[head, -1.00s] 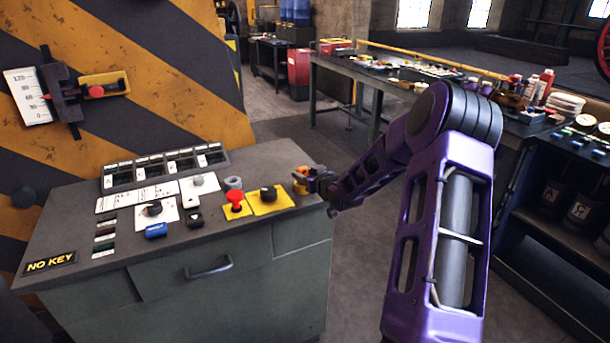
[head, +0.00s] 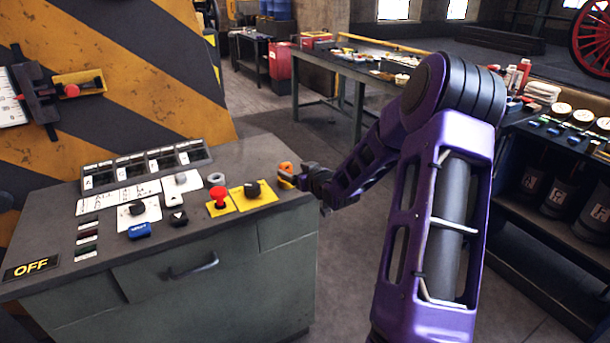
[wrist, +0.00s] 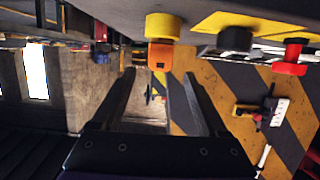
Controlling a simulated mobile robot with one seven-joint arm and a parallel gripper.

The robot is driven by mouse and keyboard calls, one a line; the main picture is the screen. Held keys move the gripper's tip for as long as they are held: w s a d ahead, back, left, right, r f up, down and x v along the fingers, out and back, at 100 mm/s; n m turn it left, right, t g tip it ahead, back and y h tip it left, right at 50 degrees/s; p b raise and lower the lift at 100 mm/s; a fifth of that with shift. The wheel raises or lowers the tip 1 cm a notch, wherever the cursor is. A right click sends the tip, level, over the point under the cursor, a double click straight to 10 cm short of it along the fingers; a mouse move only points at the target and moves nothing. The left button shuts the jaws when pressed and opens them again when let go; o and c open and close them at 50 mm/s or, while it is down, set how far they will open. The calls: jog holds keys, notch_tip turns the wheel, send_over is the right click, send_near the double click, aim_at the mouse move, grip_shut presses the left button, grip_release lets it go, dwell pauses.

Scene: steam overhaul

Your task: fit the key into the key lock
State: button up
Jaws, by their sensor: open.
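The key, with an orange block-shaped head (wrist: 160,56), sits at the front of a round yellow lock (wrist: 164,26) in the wrist view. How deep it goes cannot be seen. In the head view the orange key (head: 287,168) shows at the right end of the grey console top. My gripper (wrist: 159,74) is open, with one finger on each side below the orange head and a visible gap between them. In the head view my gripper (head: 298,181) is beside the key, its fingers small and partly hidden. A sign (head: 31,268) on the console reads OFF.
The console (head: 210,290) carries a red mushroom button (head: 219,194), a black knob (head: 252,189) on a yellow plate and a blue switch (head: 139,230). A striped panel (head: 120,70) stands behind. A cluttered workbench (head: 350,62) is at the back; floor lies between.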

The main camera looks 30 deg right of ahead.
jog(key=v, duration=0.7)
dwell(0.3)
